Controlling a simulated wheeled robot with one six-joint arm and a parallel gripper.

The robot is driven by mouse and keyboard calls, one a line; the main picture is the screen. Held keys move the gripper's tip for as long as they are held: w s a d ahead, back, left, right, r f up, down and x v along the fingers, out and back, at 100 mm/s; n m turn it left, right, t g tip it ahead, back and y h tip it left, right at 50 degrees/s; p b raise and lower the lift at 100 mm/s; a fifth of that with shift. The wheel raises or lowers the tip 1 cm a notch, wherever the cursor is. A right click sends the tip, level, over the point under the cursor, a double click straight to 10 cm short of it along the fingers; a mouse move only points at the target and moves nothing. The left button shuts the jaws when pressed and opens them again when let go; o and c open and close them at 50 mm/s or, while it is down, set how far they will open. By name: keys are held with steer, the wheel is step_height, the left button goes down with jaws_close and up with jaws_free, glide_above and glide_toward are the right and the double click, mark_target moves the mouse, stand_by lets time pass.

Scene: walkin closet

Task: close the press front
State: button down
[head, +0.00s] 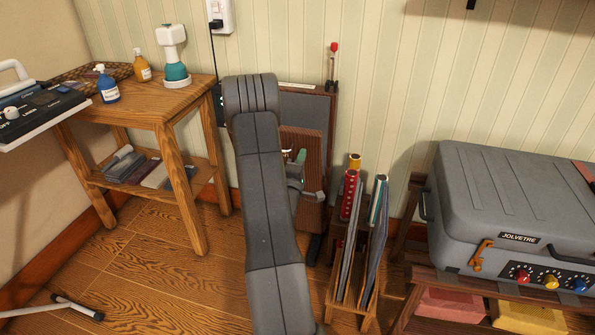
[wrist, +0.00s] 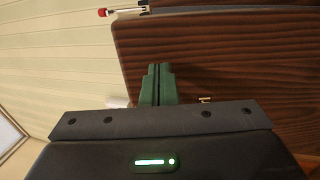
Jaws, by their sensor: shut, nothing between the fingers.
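The press stands against the striped wall, partly hidden behind my arm. In the head view its grey padded back (head: 312,108) sits in a dark wood frame, with a red-knobbed rod (head: 333,62) rising at its top. The brown wooden press front (head: 309,144) stands lower and forward of the pad, seemingly tilted open. In the wrist view a dark wood-grain panel (wrist: 235,60), seemingly the press front, fills the right side. My gripper (wrist: 158,72) has green fingers that are shut and empty, near the panel's left edge. I cannot tell whether they touch it. It also shows in the head view (head: 301,157).
A wooden rack (head: 338,305) with several rolls stands just right of the press. Further right, a grey case (head: 510,190) rests on a low bench. A wooden side table (head: 165,105) with bottles stands left. Wood floor is clear between the table and my arm.

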steer(key=shift+x, duration=0.95)
